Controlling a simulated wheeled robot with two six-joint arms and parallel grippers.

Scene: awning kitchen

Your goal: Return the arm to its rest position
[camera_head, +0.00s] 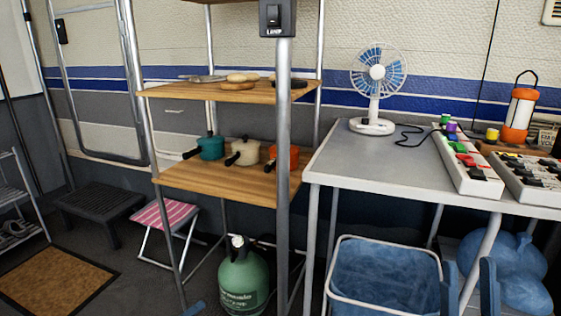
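My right gripper (469,278) shows at the bottom right edge. Its two blue fingers stand upright and apart with nothing seen between them. It is in front of the blue basket's right side and the blue bags under the table.
A grey table (345,160) holds a fan (376,72), a lantern (520,112) and switch boxes. Below are a blue basket (385,275) and blue bags (510,262). A metal-framed shelf (230,183) carries pots; a green gas bottle (243,280) stands beneath. A pink stool (165,214) is left.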

